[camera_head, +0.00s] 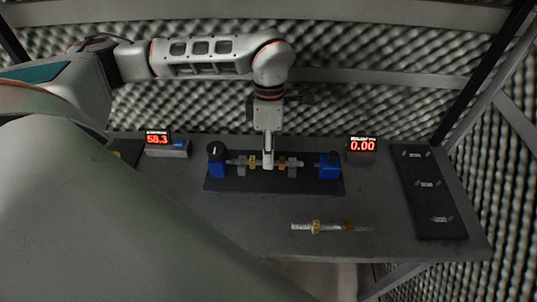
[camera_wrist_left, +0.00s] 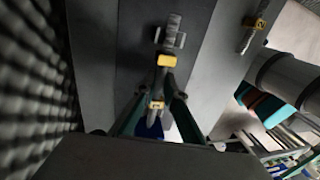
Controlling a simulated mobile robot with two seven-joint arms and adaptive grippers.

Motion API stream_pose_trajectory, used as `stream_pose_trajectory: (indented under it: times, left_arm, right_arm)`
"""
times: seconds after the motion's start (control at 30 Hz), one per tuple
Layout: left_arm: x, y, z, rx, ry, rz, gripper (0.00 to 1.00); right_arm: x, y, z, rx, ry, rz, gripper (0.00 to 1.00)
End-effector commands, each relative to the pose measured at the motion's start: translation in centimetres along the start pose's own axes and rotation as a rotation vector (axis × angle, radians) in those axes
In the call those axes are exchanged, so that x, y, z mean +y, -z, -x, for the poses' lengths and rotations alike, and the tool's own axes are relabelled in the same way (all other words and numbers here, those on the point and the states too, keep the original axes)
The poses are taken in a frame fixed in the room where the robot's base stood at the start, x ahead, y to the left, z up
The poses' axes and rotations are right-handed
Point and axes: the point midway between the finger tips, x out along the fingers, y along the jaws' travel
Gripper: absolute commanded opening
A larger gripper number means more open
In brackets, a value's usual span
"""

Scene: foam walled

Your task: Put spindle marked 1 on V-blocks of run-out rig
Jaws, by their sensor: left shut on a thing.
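My left gripper (camera_head: 268,166) points straight down over the run-out rig (camera_head: 225,186) and is shut on a metal spindle (camera_head: 232,161) with yellow tags. The spindle lies level along the rig, at the grey V-blocks (camera_head: 292,170); whether it bears fully on both is hard to tell. In the left wrist view the fingers (camera_wrist_left: 157,100) close around the spindle (camera_wrist_left: 172,28) between its two yellow tags, and a grey V-block (camera_wrist_left: 179,40) shows beside its far part. The number on the held spindle is not clearly readable. My right gripper is not in view.
Another spindle (camera_head: 330,228), its tag marked 2 in the left wrist view (camera_wrist_left: 257,22), lies on the table's front. Blue blocks (camera_head: 217,168) (camera_head: 330,170) end the rig. Displays read 58.3 (camera_head: 158,140) and 0.00 (camera_head: 363,145). A dark rack (camera_head: 430,211) with small holders stands right.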

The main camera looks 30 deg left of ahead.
Motion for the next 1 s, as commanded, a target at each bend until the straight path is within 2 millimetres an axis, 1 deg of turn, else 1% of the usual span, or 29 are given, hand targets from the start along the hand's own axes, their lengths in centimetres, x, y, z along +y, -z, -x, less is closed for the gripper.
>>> stream_pose_trajectory:
  times: [0.23, 0.27, 0.3, 0.33, 0.63, 0.73, 0.87, 1.0]
  left_arm:
    - [0.1, 0.0, -0.2, -0.001, 0.0, 0.0, 0.0]
    - [0.1, 0.0, -0.3, 0.0, 0.0, 0.0, 0.13]
    - [0.1, 0.0, -0.3, 0.0, 0.0, 0.0, 0.23]
    - [0.1, 0.0, -0.2, 0.0, 0.0, 0.0, 0.27]
    - [0.1, 0.0, -0.2, 0.0, 0.0, 0.0, 0.27]
    - [0.0, 0.0, 0.3, -0.001, -0.001, 0.0, 0.27]
    - [0.2, -0.1, 1.9, -0.003, -0.005, 0.0, 0.27]
    - [0.1, 0.0, 4.3, -0.002, -0.005, 0.002, 0.27]
  right_arm:
    - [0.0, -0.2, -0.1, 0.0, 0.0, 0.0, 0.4]
    - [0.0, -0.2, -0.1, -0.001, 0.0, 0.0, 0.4]
    - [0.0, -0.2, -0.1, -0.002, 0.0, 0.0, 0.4]
    - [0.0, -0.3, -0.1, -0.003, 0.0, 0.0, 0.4]
    - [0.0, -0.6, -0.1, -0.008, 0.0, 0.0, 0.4]
    - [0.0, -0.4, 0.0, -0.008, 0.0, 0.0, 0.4]
    - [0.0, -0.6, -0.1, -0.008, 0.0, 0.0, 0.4]
    - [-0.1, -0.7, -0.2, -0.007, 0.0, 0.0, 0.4]
